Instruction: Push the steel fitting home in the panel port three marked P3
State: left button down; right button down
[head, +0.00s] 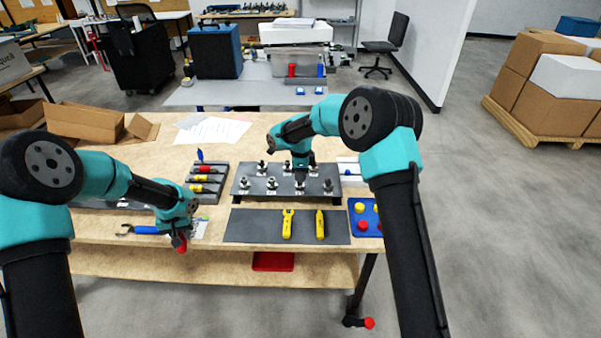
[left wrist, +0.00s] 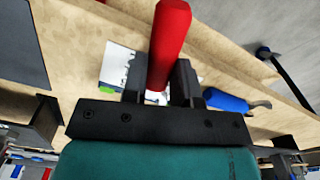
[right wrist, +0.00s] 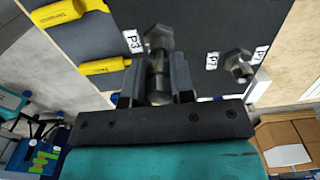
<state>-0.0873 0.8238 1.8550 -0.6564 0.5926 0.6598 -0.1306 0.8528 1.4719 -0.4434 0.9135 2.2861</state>
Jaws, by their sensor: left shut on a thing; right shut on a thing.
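The dark panel (head: 255,195) stands on the wooden table and carries several steel fittings with small labels. In the right wrist view, this gripper (right wrist: 157,92) is shut on the steel fitting (right wrist: 158,42), beside the label P3 (right wrist: 132,41). How deep the fitting sits in the port is hidden. Another fitting (right wrist: 239,66) stands apart, near two further labels. My left gripper (head: 180,232) is over the table's front left, shut on a red cylindrical object (left wrist: 170,40).
A dark mat (head: 255,226) with two yellow tools lies in front of the panel. A blue tray (head: 358,222) with red and yellow pieces is to the right. A rack of coloured-handled tools (head: 205,180) stands left of the panel. A blue-handled tool (head: 145,230) lies near my left gripper.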

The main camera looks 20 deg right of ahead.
jog(key=shift+f, duration=0.35)
jog(key=c, duration=0.9)
grip_release()
notch_tip(320, 180, up, 12)
jog(key=shift+f, duration=0.1)
dwell(0.3)
